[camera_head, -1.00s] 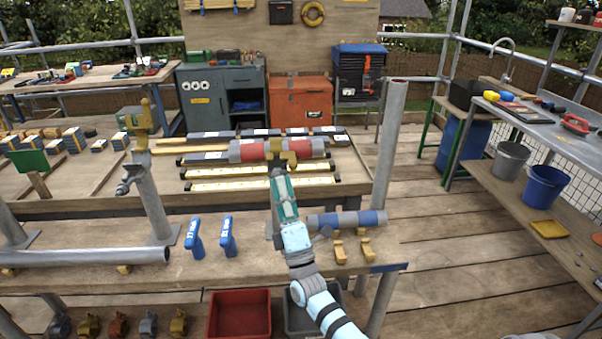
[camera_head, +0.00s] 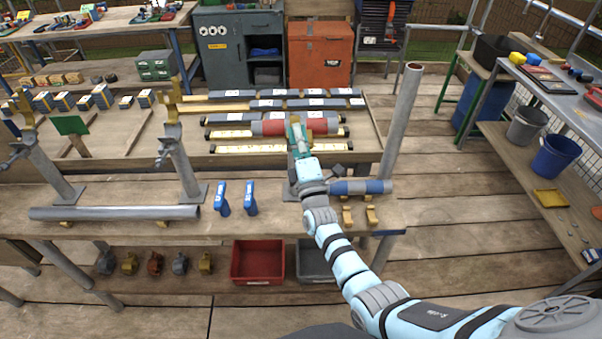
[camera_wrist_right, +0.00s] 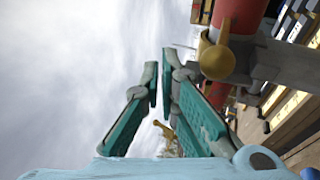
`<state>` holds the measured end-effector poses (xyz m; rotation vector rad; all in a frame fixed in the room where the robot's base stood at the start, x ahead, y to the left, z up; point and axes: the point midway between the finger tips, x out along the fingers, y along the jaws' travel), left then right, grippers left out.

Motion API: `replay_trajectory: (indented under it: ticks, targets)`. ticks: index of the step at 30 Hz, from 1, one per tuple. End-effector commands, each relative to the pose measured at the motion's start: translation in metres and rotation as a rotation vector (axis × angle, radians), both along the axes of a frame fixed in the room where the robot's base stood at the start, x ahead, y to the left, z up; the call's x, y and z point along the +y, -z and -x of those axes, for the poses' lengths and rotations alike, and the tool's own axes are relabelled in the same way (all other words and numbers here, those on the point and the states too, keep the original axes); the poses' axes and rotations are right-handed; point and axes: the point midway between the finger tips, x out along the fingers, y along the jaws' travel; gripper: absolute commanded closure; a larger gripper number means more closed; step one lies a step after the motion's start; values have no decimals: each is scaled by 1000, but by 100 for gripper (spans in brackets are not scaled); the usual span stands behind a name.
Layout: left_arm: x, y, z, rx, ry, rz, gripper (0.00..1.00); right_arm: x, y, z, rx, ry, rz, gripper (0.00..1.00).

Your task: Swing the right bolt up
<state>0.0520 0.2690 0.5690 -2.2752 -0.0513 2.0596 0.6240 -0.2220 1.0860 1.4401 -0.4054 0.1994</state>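My right gripper (camera_head: 296,122) reaches up to the red and grey tube (camera_head: 270,128) over the work table in the head view. In the right wrist view its two teal fingers (camera_wrist_right: 160,70) stand apart with nothing seen between the tips. A gold bolt piece (camera_wrist_right: 215,58) on a grey coupler (camera_wrist_right: 285,62) sits just right of the fingers, beside the tube's red band (camera_wrist_right: 240,14). I cannot tell whether a finger touches it. In the head view the gripper hides most of this coupler. My left gripper is not in view.
A blue and grey tube (camera_head: 362,187) lies right of my forearm. Posts with gold couplers (camera_head: 172,100) stand at the left. A grey upright post (camera_head: 402,120) stands at the right.

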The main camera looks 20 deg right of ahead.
Motion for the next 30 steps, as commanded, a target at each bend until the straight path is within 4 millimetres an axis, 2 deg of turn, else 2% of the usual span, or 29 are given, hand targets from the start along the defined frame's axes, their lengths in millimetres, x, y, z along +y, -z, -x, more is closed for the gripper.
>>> replay_trajectory:
  ticks: [12,26,30]
  targets:
    - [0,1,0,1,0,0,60,-6,-9,-12,-11,3,0,100]
    - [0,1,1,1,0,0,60,-6,-13,-13,-18,3,1,100]
    - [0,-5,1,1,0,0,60,-5,-16,-10,-19,2,1,100]
